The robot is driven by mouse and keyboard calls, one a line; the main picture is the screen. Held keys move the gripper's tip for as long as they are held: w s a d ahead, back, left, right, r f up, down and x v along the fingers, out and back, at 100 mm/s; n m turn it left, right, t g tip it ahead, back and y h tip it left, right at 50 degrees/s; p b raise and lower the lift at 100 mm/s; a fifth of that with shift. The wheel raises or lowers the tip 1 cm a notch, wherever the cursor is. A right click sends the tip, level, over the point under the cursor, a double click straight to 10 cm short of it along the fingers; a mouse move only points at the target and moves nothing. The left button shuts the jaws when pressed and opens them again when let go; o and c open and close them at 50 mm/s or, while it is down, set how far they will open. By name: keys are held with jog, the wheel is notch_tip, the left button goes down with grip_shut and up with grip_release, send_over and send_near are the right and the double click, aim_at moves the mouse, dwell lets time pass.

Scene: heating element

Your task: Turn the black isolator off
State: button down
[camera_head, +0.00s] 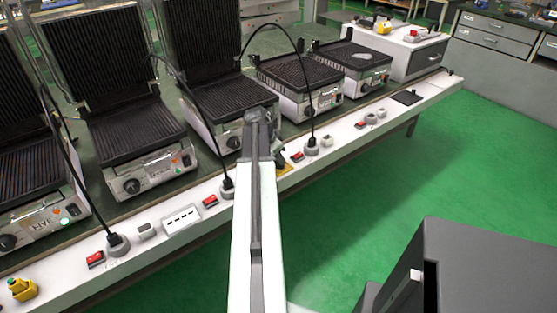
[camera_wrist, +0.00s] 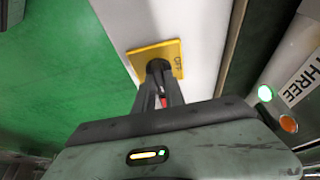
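The black isolator (camera_wrist: 158,65) is a dark round knob on a square yellow plate (camera_wrist: 174,48) in the wrist view. The letters "OFF" show at the plate's right side. My gripper's (camera_wrist: 159,80) dark fingers reach to the knob, and their tips overlap its near side. A small red part shows between the fingers. I cannot tell whether the tips clamp the knob or only stand around it. In the head view my arm hides the knob and gripper, and only an edge of the yellow plate (camera_head: 285,169) shows.
A white ledge (camera_head: 340,147) carries red switches (camera_head: 210,201), plugs with black cables, and a yellow button box (camera_head: 20,288) at left. Contact grills (camera_head: 140,140) line the bench behind it. A label reading "THREE" (camera_wrist: 302,82) is close on the right.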

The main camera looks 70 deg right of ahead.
jog(key=shift+n, duration=0.4)
jog(key=n+t, duration=0.1)
jog(key=n, duration=0.1)
jog(key=shift+s+a+n+h, duration=0.1)
jog(key=shift+s+n+h, duration=0.05)
jog(key=shift+n+h, duration=0.2)
jog(key=n+t, duration=0.2)
jog(key=n, duration=0.3)
jog(key=shift+s+n, duration=0.15)
jog(key=shift+n, duration=0.1)
jog(key=n+t, duration=0.1)
jog(key=n, duration=0.1)
jog(key=n+t, duration=0.1)
jog(key=n, duration=0.2)
jog(key=shift+s+d, duration=0.15)
jog(key=shift+d, duration=0.05)
jog(key=shift+n+t+y, duration=0.5)
jog(key=shift+n+y, duration=0.45)
jog(key=shift+n, duration=1.05)
jog(key=shift+s, duration=0.1)
jog(key=c, duration=1.4)
grip_release()
jog(key=shift+r, duration=0.1)
